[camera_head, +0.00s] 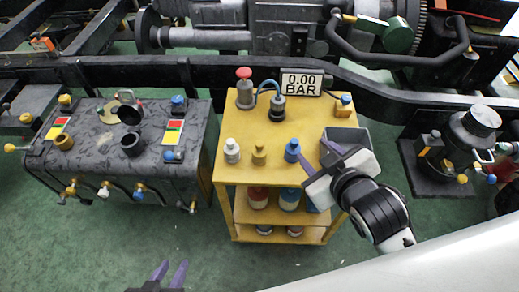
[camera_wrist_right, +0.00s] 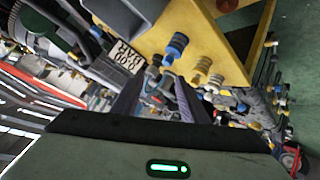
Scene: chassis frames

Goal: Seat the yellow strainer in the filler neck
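A small yellow piece (camera_head: 259,153), possibly the strainer, stands on the yellow cart between a white piece (camera_head: 232,150) and a blue piece (camera_head: 292,150). It also shows in the right wrist view (camera_wrist_right: 203,66). On the dark tank at left are an open round neck (camera_head: 130,113) and a black collar (camera_head: 132,145); I cannot tell for certain which is the filler neck. My right gripper (camera_head: 338,168) is open and empty, over the cart's right edge, right of the blue piece. My left gripper (camera_head: 170,274) is open and empty at the bottom, low in front of the tank.
The yellow cart (camera_head: 240,184) also carries a pressure readout (camera_head: 301,84), a red-topped cylinder (camera_head: 244,88) and a grey bin (camera_head: 346,137) beside my right gripper. Bottles fill its lower shelves. Chassis rails (camera_head: 200,68) run behind.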

